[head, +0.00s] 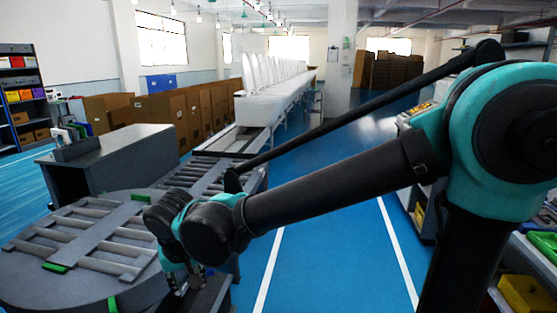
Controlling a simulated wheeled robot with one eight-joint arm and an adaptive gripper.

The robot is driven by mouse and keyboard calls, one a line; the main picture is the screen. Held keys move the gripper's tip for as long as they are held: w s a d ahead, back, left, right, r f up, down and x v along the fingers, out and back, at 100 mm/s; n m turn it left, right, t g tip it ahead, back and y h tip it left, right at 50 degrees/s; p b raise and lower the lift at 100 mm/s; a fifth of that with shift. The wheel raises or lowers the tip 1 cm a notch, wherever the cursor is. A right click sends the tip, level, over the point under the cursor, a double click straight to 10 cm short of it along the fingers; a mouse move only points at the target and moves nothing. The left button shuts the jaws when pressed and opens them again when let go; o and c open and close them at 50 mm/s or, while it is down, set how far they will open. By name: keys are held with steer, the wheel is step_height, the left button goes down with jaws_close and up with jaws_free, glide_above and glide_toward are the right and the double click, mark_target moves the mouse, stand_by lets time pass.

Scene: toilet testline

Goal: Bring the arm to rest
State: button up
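My arm reaches from the right side of the head view across to the lower left. It is black and teal, with a large teal joint at the right and a dark wrist at the left. My gripper (186,283) is at the wrist's lower end, pointing down, low in the view. It is small, dark and partly hidden by the wrist, so I cannot tell whether it is open or shut. No held object shows at it. It appears beside the right edge of the round grey roller table (60,284), above a dark surface.
A roller conveyor (200,176) leads back to a line of white toilets (262,105). A grey cabinet (118,160) stands at the left, with cardboard boxes (165,112) behind. Shelving with a yellow bin (524,293) is at the right. The blue floor (325,262) between is clear.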

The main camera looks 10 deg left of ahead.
steer(key=w+d+f+m, duration=0.1)
steer(key=w+d+f, duration=0.1)
steer(key=w+d, duration=0.45)
steer(key=w+d+f+m, duration=0.1)
steer(key=w+d, duration=0.2)
steer(key=d, duration=0.6)
steer(key=w+d+f+m, duration=0.1)
steer(key=w+d+f, duration=0.1)
steer(key=w+d, duration=0.35)
steer(key=s+d+f+m, duration=0.1)
steer(key=s+d+f, duration=0.1)
steer(key=d, duration=0.6)
steer(key=s+d+f+m+h, duration=0.1)
steer(key=d+f, duration=0.1)
steer(key=d, duration=0.6)
steer(key=s+d+f+m+t, duration=0.1)
steer(key=s+d+f, duration=0.1)
steer(key=d, duration=0.7)
steer(key=shift+s+f+h, duration=0.25)
steer(key=shift+s+h, duration=0.05)
steer(key=shift+a, duration=0.1)
steer(key=shift+c, duration=0.6)
